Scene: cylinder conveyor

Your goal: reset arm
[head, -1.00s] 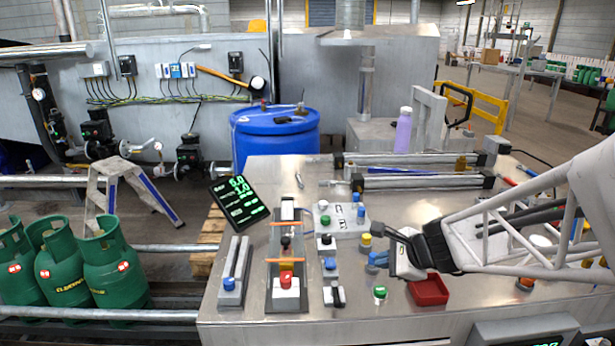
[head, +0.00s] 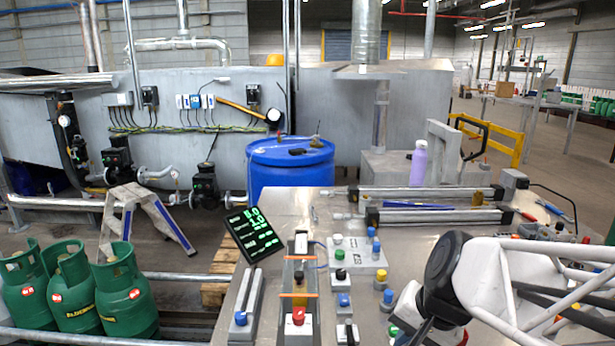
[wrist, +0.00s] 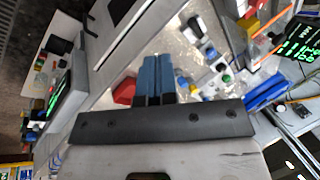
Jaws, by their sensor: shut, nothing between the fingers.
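My gripper shows in the wrist view (wrist: 158,78), its two blue fingers side by side and shut with nothing between them. In the head view my arm reaches in from the right, over the front right of the metal worktop (head: 425,240). The fingertips are hidden there behind the wrist. A red tray (wrist: 124,92) lies just left of the fingers in the wrist view.
Left of my arm stand a red-button station (head: 298,316), a grey control box (head: 355,258) and several small coloured buttons. A blue drum (head: 290,168) stands behind.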

